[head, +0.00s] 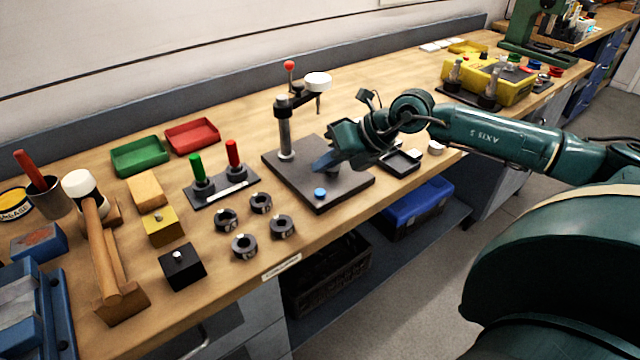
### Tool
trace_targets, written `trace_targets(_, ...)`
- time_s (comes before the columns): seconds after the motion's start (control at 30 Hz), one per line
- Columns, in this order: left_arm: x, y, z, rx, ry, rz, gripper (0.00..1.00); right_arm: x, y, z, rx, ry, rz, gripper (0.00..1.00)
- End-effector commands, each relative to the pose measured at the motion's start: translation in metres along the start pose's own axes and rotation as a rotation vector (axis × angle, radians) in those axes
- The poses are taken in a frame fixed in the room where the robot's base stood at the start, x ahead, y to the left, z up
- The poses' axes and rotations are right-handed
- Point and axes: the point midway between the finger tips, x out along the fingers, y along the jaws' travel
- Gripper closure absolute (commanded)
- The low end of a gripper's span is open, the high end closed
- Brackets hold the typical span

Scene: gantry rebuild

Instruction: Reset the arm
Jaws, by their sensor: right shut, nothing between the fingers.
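A dark base plate (290,170) lies on the wooden bench. A grey post (286,140) stands at its back left corner. A dark swing arm (297,100) sits on top of the post, with a red ball knob (289,66) and a white round cap (318,79); it reaches to the right. A blue button (320,193) is at the plate's front. My right gripper (324,164) is shut and empty, over the right part of the plate, to the right of the post and below the swing arm. It partly hides a small dark part under it. My left gripper is not in view.
Several dark collars (243,246) lie left of the plate, near a stand with green and red handles (220,192). A mallet (95,230) and blocks are further left. A small black tray (401,163) and a yellow fixture (500,82) are to the right.

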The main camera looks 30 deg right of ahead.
Motion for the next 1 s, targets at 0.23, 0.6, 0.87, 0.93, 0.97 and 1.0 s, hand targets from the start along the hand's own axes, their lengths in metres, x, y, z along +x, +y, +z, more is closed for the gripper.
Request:
trace_targets(0.23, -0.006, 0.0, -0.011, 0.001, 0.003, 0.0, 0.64, -0.012, 0.009, 0.009, 0.0, 0.0, 0.0, 1.0)
trace_targets(0.6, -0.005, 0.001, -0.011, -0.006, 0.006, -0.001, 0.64, -0.011, 0.008, 0.008, 0.0, 0.0, 0.0, 1.0)
trace_targets(0.87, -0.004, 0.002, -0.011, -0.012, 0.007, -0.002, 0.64, 0.011, 0.059, -0.004, 0.068, -0.04, 0.223, 1.0)
trace_targets(0.93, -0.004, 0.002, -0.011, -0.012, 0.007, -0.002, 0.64, 0.02, 0.101, -0.011, 0.163, -0.095, 0.415, 1.0)
trace_targets(0.97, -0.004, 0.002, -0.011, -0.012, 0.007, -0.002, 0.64, 0.021, 0.118, -0.012, 0.22, -0.126, 0.501, 1.0)
trace_targets(1.0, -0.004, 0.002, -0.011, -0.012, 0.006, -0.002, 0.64, 0.02, 0.139, -0.011, 0.311, -0.176, 0.611, 1.0)
